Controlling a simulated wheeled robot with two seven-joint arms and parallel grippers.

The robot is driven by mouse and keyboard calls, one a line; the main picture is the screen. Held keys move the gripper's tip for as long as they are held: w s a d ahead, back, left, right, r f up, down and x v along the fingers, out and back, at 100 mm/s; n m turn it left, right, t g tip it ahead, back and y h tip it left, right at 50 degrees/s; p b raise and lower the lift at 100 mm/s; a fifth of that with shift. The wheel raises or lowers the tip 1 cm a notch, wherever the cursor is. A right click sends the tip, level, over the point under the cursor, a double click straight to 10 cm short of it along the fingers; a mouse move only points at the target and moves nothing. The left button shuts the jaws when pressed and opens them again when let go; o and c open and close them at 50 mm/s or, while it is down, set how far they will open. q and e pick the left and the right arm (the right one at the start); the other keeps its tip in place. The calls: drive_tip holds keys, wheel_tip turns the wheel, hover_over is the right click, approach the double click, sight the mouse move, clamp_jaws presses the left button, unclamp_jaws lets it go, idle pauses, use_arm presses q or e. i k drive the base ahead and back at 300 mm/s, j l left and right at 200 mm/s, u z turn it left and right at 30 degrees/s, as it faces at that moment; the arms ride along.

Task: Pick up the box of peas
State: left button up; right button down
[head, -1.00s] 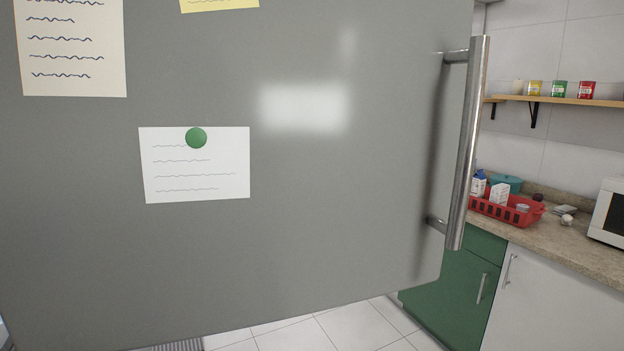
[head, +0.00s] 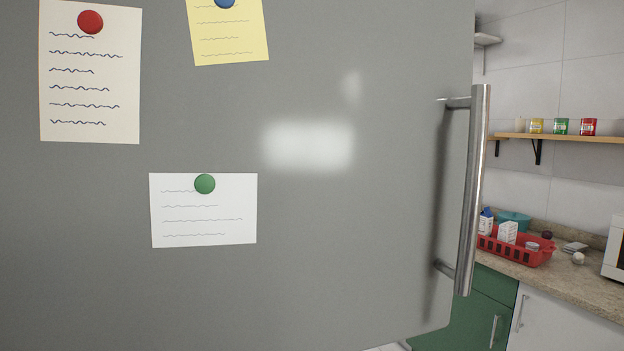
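I see no box that I can make out as peas. A grey fridge door (head: 340,260) fills most of the head view, with a vertical metal handle (head: 472,190) at its right edge. On the counter at the right stands a red basket (head: 515,251) with small cartons in it; a white carton (head: 508,232) shows there, too small to read. Neither of my grippers is in view.
Notes with magnets hang on the door, such as a white note (head: 203,225). Behind are a counter (head: 560,280), a green cabinet (head: 470,320), a white microwave (head: 616,248) and a wall shelf (head: 570,137) with small cans. A teal pot (head: 515,217) stands behind the basket.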

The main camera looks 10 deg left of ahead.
sight(507, 233)
drive_tip(key=i+l, duration=0.1)
drive_tip(key=l, duration=0.2)
drive_tip(key=i+l+z, duration=0.15)
drive_tip(key=l, duration=0.2)
drive_tip(key=i+l, duration=0.1)
drive_tip(key=l, duration=0.2)
drive_tip(key=i+l, duration=1.1)
drive_tip(key=i+j+u, duration=0.2)
drive_tip(key=i, duration=0.2)
drive_tip(key=i+j+u, duration=0.15)
drive_tip(key=i, duration=0.3)
drive_tip(key=i+j+u, duration=0.2)
drive_tip(key=i, duration=0.25)
